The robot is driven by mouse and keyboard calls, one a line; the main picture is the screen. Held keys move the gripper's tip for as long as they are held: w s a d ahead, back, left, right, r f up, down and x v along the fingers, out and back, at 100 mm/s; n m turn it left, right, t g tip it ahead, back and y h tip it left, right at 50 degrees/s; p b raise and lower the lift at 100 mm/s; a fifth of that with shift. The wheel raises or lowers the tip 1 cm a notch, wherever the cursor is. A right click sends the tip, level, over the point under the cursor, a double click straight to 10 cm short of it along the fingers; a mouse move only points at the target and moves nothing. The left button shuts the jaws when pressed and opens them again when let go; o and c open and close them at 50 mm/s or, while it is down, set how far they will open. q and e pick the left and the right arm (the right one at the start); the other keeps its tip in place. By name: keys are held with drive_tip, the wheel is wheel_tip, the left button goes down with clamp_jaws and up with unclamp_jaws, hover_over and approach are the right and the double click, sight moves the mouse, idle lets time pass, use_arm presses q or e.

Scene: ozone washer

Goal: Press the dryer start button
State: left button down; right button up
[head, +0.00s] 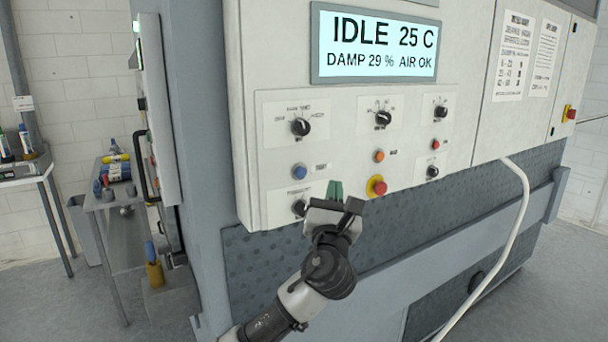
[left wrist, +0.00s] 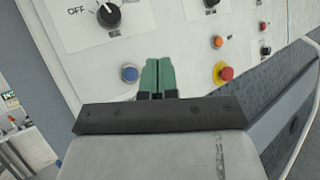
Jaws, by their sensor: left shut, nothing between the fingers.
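The machine's control panel (head: 345,155) carries a blue button (head: 300,171), an orange button (head: 379,156), a small red button (head: 435,144) and a red mushroom button on a yellow ring (head: 377,186). The button labels are too small to read, so I cannot tell which is the dryer start. My left gripper (head: 335,190) is shut and empty, its green fingers in front of the panel's lower part, between the blue and red mushroom buttons. In the left wrist view the fingertips (left wrist: 158,65) show just right of the blue button (left wrist: 129,73). My right gripper is out of view.
Several black rotary knobs (head: 301,127) sit around the buttons. A display (head: 376,44) above reads IDLE 25 C, DAMP 29 %, AIR OK. A white hose (head: 518,215) hangs at the right. A grey cart (head: 120,215) with bottles stands at the left.

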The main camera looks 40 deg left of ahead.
sight(301, 173)
use_arm(q)
drive_tip(key=shift+w+a+b, duration=0.45)
drive_tip(key=shift+w+a, duration=0.1)
drive_tip(key=shift+a, duration=0.8)
drive_tip(key=shift+w+a+b, duration=0.4)
drive_tip(key=shift+w+a, duration=0.2)
drive_tip(key=shift+a, duration=0.75)
drive_tip(key=shift+w+a+b, duration=0.45)
drive_tip(key=shift+w+a, duration=0.1)
drive_tip(key=shift+a, duration=0.8)
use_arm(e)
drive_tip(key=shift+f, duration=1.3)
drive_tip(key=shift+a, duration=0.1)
use_arm(q)
drive_tip(key=shift+a, duration=0.1)
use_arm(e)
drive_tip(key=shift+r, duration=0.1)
use_arm(q)
drive_tip(key=shift+w+a, duration=0.15)
drive_tip(key=shift+a, duration=0.15)
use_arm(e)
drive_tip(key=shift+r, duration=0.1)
